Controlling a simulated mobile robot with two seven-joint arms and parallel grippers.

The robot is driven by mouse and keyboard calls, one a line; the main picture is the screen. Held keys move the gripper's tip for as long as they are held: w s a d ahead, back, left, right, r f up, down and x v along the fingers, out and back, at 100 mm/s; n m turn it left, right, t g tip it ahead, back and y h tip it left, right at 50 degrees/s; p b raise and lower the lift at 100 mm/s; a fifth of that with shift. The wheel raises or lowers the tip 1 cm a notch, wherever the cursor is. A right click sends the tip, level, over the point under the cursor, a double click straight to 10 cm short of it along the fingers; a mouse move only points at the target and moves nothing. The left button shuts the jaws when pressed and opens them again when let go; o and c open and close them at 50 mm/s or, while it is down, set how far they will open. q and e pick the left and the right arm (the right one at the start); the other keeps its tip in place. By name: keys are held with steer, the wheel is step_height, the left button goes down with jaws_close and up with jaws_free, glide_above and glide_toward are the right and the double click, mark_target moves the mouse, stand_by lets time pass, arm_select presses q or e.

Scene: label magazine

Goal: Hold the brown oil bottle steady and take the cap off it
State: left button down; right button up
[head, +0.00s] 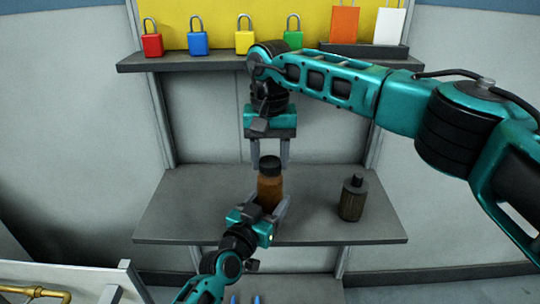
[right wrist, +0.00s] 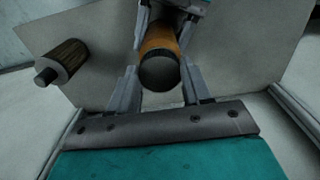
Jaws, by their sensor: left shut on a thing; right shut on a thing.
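The brown oil bottle (head: 269,190) stands upright on the grey shelf, with a dark cap (head: 270,163) at its top. My left gripper (head: 267,203) is shut on the bottle's body from the front. My right gripper (head: 270,158) points down from above and is shut on the cap, one finger on each side. In the right wrist view the cap (right wrist: 160,73) shows end-on between the fingers, with the orange-brown bottle (right wrist: 160,38) behind it. The cap sits in line with the bottle; I cannot tell whether it is loosened.
A second, darker bottle (head: 352,198) with a black cap stands to the right on the grey shelf (head: 190,215). Above, an upper shelf (head: 190,63) holds several coloured padlocks and an orange and a white card. The lower shelf's left part is clear.

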mark_target(270, 161)
steer(key=shift+r, duration=0.1)
stand_by(0.3)
steer(key=shift+r, duration=1)
steer(key=shift+r, duration=2)
arm_select(q)
steer(key=shift+c, duration=0.8)
jaws_free()
